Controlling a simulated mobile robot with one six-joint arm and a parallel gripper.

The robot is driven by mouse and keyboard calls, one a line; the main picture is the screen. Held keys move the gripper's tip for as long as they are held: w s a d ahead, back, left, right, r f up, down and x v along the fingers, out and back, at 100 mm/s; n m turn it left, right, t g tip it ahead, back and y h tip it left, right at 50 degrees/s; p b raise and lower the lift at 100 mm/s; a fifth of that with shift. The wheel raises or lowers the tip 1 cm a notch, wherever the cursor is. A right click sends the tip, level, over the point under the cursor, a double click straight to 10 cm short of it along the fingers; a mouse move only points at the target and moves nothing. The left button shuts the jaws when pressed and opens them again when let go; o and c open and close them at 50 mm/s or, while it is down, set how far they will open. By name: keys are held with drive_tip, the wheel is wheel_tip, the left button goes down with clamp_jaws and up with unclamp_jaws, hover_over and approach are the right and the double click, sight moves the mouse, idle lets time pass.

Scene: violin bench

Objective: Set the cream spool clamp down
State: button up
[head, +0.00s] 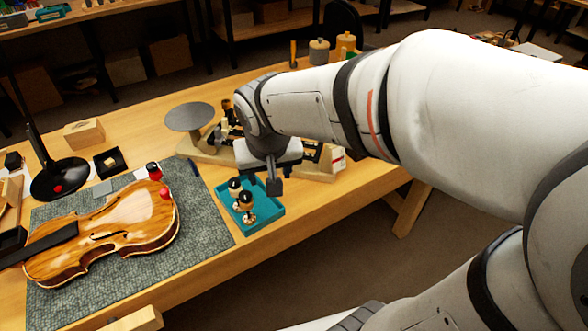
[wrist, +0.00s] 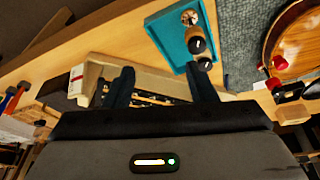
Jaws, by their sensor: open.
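Two spool clamps with pale cream and dark parts, one (head: 235,187) behind the other (head: 247,203), stand in a teal tray (head: 272,218). I cannot tell which is the cream one. In the wrist view they are at the top, in the tray (wrist: 167,42). My gripper (head: 262,180) is beside the tray's back right side in the head view. In the wrist view its two fingers (wrist: 162,88) are apart, with nothing held between them.
A violin (head: 110,232) lies on a grey mat (head: 215,225) left of the tray, with red-ended clamps (head: 164,193) at its edge. A balance with a round grey pan (head: 190,116) stands behind my gripper. A black lamp base (head: 60,180) is at the left. Bare bench lies in front of the tray.

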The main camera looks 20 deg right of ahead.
drive_tip(key=s+d+f+g, duration=0.1)
drive_tip(key=s+d, duration=0.6)
drive_tip(key=s, duration=0.2)
drive_tip(key=shift+d+f, duration=0.15)
drive_tip(key=shift+f, duration=0.05)
drive_tip(key=shift+w, duration=0.1)
